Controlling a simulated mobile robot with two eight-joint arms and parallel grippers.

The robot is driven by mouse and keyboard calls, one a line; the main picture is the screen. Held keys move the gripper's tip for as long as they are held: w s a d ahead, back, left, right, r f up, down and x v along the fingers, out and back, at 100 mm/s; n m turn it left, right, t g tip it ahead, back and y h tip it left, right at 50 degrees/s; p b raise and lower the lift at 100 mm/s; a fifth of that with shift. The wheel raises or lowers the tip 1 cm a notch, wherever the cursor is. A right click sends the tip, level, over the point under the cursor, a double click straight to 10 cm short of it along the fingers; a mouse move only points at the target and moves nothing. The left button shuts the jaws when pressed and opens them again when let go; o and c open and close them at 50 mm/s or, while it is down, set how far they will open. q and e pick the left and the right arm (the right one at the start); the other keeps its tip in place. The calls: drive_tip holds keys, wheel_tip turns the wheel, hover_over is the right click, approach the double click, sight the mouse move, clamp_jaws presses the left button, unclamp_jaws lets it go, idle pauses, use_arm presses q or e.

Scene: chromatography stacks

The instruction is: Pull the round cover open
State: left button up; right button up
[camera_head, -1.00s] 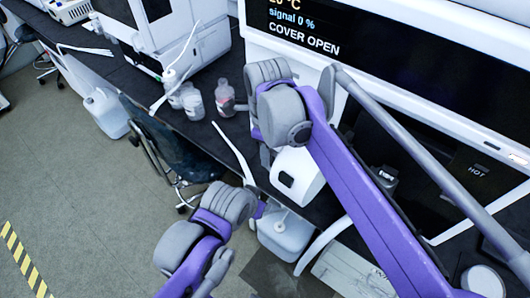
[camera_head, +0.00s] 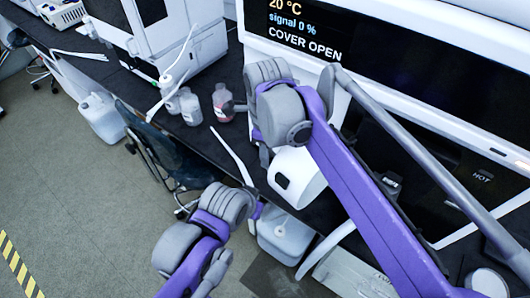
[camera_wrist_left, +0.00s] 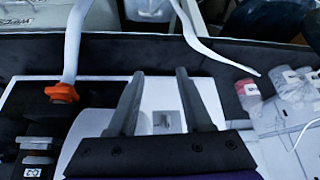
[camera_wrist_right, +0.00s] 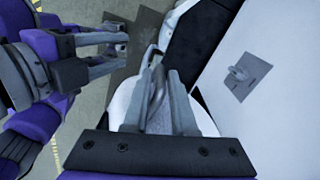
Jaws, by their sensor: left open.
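A white rounded housing (camera_head: 300,180), perhaps the round cover, shows under my right arm in the head view. A white rounded part (camera_wrist_right: 121,106) lies below my right gripper (camera_wrist_right: 163,78) in the right wrist view. A grey loop-like piece shows between or behind its fingers, which stand partly apart; I cannot tell whether they grip it. My left gripper (camera_wrist_left: 160,78) is open and empty above a white surface with a small grey plate (camera_wrist_left: 164,122). It also shows in the right wrist view (camera_wrist_right: 122,50). The screen (camera_head: 400,60) reads COVER OPEN.
Bottles (camera_head: 223,103) stand on the dark bench left of my right arm. A white loose strip (camera_head: 233,155) hangs near the bench edge. A chair (camera_head: 165,160) and a white canister (camera_head: 101,118) stand on the floor. A panel marked HOT (camera_head: 482,176) is at the right.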

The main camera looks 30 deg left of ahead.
drive_tip(key=shift+o, duration=1.4)
drive_tip(key=shift+w+d, duration=0.15)
drive_tip(key=shift+r, duration=0.45)
wheel_tip(320, 180, up, 10)
drive_tip(key=shift+f+p, duration=0.1)
drive_tip(key=shift+p, duration=0.3)
